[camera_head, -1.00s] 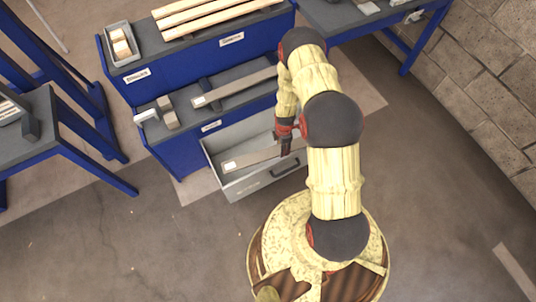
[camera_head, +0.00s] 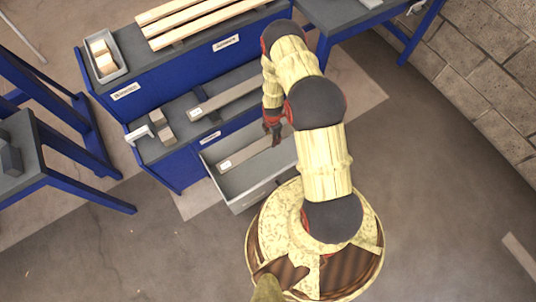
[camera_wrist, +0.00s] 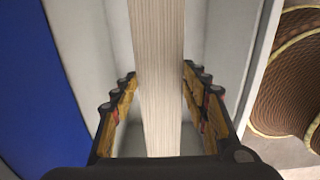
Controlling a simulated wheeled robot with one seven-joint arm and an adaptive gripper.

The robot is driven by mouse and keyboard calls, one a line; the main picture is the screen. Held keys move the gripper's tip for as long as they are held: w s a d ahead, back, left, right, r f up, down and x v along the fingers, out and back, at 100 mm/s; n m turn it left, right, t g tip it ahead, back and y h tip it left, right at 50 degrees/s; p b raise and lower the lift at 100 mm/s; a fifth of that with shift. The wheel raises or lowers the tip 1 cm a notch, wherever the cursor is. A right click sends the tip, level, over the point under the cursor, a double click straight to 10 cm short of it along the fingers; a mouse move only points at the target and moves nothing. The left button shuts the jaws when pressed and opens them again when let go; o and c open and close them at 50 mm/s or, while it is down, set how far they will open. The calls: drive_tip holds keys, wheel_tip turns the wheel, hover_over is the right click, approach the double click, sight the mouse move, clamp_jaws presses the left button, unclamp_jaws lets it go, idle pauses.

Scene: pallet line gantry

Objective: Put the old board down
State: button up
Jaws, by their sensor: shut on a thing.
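The old board (camera_head: 246,152) is a grey-brown plank with a white label at its left end. In the head view it lies lengthwise within the outline of the open grey drawer (camera_head: 237,205). I cannot tell whether it touches the drawer floor. My gripper (camera_head: 272,136) is over the board's right part. The wrist view shows the pale, grained board (camera_wrist: 158,60) running between the two fingers of my gripper (camera_wrist: 159,88), which are shut on its sides. Grey drawer walls show on both sides of it. My arm hides the drawer's right end.
A similar labelled board (camera_head: 225,97) lies on the blue bench's lower shelf, beside small brown blocks (camera_head: 162,127). Pale slats (camera_head: 200,25) and a grey bin (camera_head: 104,58) sit on top. Another blue-legged bench (camera_head: 60,170) stands left. Open floor (camera_head: 110,240) lies at the lower left.

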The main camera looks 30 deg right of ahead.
wheel_tip(320, 180, down, 18)
drive_tip(key=b, duration=0.8)
drive_tip(key=shift+w+f, duration=0.2)
drive_tip(key=shift+w, duration=0.2)
drive_tip(key=shift+f, duration=0.2)
drive_tip(key=shift+f, duration=0.3)
drive_tip(key=shift+f, duration=0.15)
drive_tip(key=o, duration=1.3)
drive_tip(key=shift+o, duration=0.2)
wheel_tip(320, 180, up, 13)
drive_tip(key=p, duration=0.4)
